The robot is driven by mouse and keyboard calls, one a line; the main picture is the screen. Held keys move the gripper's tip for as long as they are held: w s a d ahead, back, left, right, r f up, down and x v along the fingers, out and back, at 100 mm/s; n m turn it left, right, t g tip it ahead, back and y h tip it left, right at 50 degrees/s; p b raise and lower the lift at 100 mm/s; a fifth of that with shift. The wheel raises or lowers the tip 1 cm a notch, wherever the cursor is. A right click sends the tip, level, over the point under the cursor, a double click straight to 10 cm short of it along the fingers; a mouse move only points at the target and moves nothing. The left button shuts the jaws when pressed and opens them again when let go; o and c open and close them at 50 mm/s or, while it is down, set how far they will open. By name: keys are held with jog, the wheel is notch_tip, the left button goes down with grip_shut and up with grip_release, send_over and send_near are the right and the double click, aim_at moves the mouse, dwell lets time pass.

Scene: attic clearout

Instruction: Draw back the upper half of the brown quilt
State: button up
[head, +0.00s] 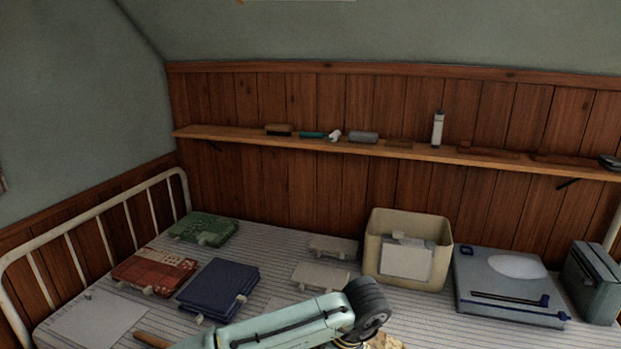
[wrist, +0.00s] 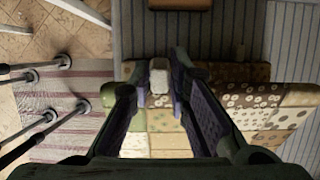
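The brown patchwork quilt (wrist: 250,112) lies on the striped mattress in the wrist view, in cream, tan and brown patches, some with dotted or flower prints. In the head view only a small patterned corner (head: 385,341) shows at the bottom edge, beside my arm. A pale tab (wrist: 159,76) stands out at the quilt's edge. My gripper (wrist: 160,62) is open in the wrist view, with one finger on each side of the tab. I cannot tell whether either finger touches it. My fingers hide part of the quilt. In the head view my gripper is not visible.
On the mattress (head: 290,245) lie green (head: 204,229), red (head: 153,271) and blue (head: 220,287) folded cloths. A cream bin (head: 440,262), a grey-blue case (head: 510,292) and white pieces stand behind. A bed rail (head: 97,219) bounds the left. The wrist view shows a striped rug (wrist: 85,95).

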jog(key=shift+r, duration=0.1)
jog(key=shift+s+d+r+p, duration=0.2)
jog(key=shift+d+r+p, duration=0.55)
jog(key=shift+r+p, duration=0.3)
jog(key=shift+d, duration=0.1)
jog(key=shift+c, duration=1.7)
jog(key=shift+o, duration=0.6)
jog(key=o, duration=0.5)
jog(key=shift+c, duration=0.2)
